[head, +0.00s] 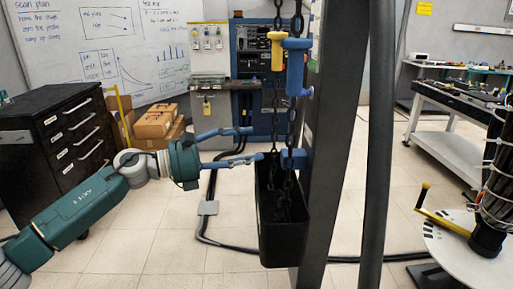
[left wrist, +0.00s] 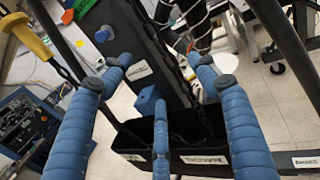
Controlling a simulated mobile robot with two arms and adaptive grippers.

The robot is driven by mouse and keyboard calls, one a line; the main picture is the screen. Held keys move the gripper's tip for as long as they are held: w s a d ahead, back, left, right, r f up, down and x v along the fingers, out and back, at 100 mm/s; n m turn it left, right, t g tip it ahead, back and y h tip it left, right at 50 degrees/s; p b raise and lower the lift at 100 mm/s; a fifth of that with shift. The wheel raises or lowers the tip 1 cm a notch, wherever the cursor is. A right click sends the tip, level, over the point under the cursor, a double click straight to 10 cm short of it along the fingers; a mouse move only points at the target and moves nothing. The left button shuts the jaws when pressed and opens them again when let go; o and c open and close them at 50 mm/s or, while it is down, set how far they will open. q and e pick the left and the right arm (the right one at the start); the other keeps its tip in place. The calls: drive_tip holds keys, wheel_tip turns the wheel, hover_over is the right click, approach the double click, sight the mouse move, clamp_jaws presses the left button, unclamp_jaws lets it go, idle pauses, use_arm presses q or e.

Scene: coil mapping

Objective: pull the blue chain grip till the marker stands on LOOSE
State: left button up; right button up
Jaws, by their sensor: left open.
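The blue chain grip (head: 296,66) hangs on a dark chain in front of the grey post in the head view. A yellow chain grip (head: 277,50) hangs just left of it, a little higher. My left gripper (head: 253,144) is open and empty, below and left of the blue grip and apart from it. Its fingers point right toward the chains above a black chain bin (head: 283,235). In the left wrist view the yellow grip (left wrist: 26,36) shows at upper left; I cannot make out the blue grip there. No marker or LOOSE lettering is readable. My right gripper is out of view.
A blue block (head: 293,158) sits on the post (head: 333,150) near my fingertips. A second dark post (head: 377,150) stands to the right. A black drawer cabinet (head: 60,140) and cardboard boxes (head: 155,122) are at left. Cables cross the tiled floor.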

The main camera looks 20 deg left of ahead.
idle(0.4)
